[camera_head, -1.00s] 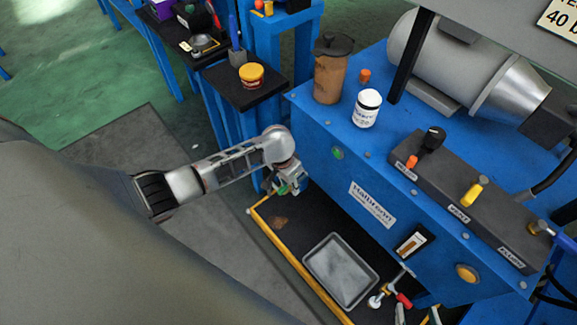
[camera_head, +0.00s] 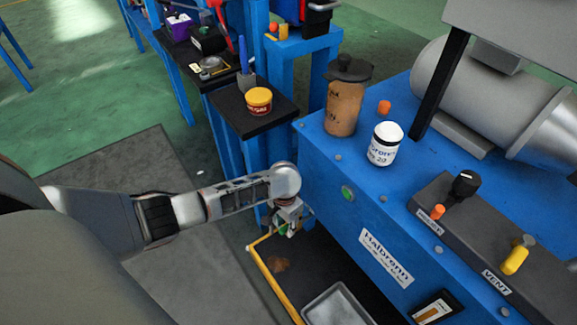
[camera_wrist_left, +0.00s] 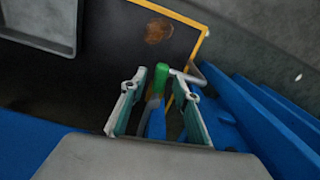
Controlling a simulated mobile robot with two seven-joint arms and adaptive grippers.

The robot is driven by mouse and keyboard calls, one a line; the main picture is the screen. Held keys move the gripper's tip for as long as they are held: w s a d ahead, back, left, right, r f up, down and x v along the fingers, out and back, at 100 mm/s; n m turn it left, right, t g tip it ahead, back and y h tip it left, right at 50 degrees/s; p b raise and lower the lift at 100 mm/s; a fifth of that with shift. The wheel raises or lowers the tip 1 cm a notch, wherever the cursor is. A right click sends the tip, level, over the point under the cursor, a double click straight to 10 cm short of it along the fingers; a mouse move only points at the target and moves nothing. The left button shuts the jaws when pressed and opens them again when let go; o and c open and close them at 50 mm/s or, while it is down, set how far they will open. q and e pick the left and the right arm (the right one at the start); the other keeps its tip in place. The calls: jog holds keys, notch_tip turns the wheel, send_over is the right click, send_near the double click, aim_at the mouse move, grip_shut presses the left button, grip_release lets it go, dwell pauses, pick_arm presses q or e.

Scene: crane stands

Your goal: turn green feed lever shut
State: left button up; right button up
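The green feed lever (camera_wrist_left: 160,78) shows in the left wrist view as an upright green grip with a grey bent rod beside it. My left gripper (camera_wrist_left: 166,85) is open, with one finger on each side of the lever and visible gaps between. In the head view my left gripper (camera_head: 288,218) is low beside the left end of the blue machine (camera_head: 340,215). A small bit of green (camera_head: 292,229) shows at its fingers there; most of the lever is hidden. My right gripper is in neither view.
A black floor tray with a yellow edge (camera_head: 268,275) holds a grey pan (camera_head: 338,307) and a brown stain. A brown jug (camera_head: 342,108) and a white jar (camera_head: 384,145) stand on the machine. A small black stand (camera_head: 245,118) is behind the arm.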

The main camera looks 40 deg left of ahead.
pick_arm(q)
jog(key=shift+w, duration=0.1)
grip_shut()
jog(key=shift+r, duration=0.1)
